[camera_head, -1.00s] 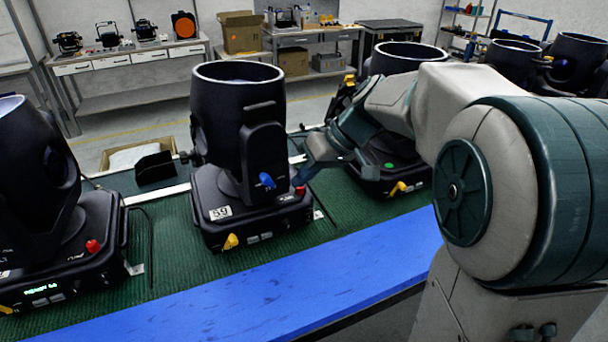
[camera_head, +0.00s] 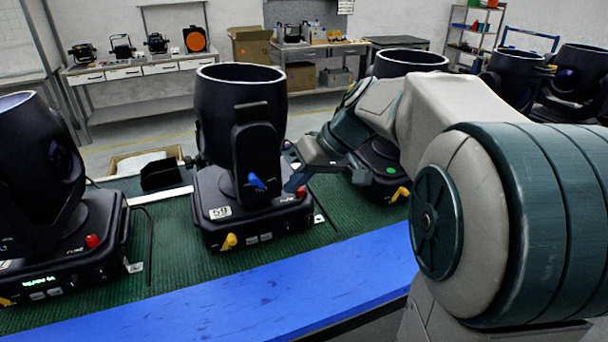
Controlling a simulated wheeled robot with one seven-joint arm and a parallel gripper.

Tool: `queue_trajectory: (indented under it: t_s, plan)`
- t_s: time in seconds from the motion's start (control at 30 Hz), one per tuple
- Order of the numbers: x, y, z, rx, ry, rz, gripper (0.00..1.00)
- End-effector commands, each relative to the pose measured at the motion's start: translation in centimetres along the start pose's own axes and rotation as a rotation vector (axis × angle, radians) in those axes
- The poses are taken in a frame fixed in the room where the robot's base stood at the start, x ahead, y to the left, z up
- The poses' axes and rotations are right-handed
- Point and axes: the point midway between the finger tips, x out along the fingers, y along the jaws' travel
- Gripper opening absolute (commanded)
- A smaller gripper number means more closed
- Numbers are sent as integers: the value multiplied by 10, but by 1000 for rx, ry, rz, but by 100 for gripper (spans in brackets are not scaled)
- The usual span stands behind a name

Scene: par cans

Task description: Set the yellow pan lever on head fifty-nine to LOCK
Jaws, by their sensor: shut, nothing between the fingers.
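Head fifty-nine (camera_head: 240,115) is a black moving-head light standing upright on its base, with a white "59" label (camera_head: 220,212) on the front. The yellow pan lever (camera_head: 229,241) sticks out of the lower front of that base, left of centre. A blue lever (camera_head: 257,181) sits higher, on the yoke. My gripper (camera_head: 293,184) is shut and empty at the right side of head fifty-nine, close to the red knob (camera_head: 301,192). It is above and to the right of the yellow lever, apart from it. I cannot tell whether it touches the head.
Another head (camera_head: 45,190) stands to the left, and one with a yellow lever (camera_head: 399,194) stands behind my arm to the right. The heads stand on a green mat (camera_head: 170,270). A blue strip (camera_head: 250,300) runs along the front edge and is clear.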

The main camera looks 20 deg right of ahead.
Motion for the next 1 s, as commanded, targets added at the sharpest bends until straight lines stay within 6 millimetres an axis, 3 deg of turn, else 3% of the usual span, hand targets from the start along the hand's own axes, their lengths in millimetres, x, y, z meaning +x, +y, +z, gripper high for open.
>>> queue_trajectory:
  t_s: [0.17,0.33,0.5,0.7,1.0]
  plan:
    - [-5,10,2,-1,-2,-2,0]
    - [-24,34,5,-5,-2,-2,0]
    - [-65,28,6,-10,0,-1,0]
    - [-101,26,8,-8,-3,-3,0]
    - [-118,25,10,-6,-4,-4,0]
